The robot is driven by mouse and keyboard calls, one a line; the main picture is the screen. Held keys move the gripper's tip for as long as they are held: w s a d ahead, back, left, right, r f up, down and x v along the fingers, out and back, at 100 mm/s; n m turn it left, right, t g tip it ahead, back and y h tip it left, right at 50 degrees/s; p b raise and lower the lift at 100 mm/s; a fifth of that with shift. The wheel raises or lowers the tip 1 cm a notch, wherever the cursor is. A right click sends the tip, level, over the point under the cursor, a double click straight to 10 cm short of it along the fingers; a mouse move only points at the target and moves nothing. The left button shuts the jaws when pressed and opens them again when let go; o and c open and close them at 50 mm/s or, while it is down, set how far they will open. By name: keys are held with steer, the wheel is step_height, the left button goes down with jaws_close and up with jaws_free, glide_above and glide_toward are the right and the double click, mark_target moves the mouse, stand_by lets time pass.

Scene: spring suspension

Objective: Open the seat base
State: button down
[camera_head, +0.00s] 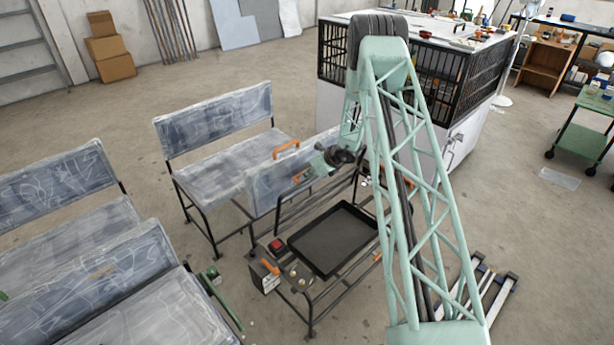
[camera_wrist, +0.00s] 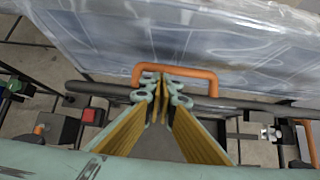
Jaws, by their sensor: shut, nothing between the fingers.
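The front bench's frame holds an uncovered black tray (camera_head: 333,240). A scuffed grey-blue panel (camera_head: 268,190) stands steeply behind it; I cannot tell whether this is the seat base or a backrest. One orange handle (camera_head: 287,148) shows at its top edge. Another orange handle shows in the wrist view (camera_wrist: 200,73), by the panel's lower edge (camera_wrist: 215,45) and a dark bar (camera_wrist: 235,103). My gripper (camera_head: 309,173) is shut and empty. Its fingertips (camera_wrist: 163,84) lie over or against the middle of this handle; contact is unclear.
A box with a red button (camera_head: 277,245) stands at the tray's left. Other worn benches (camera_head: 205,170) stand to the left and behind. A black-caged cabinet (camera_head: 430,65) stands behind my arm.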

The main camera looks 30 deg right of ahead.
steer(key=shift+s, duration=0.15)
steer(key=w+r+b+v, duration=0.1)
steer(key=v, duration=1.2)
steer(key=shift+b, duration=0.35)
steer(key=shift+w+a+f, duration=0.1)
stand_by(0.4)
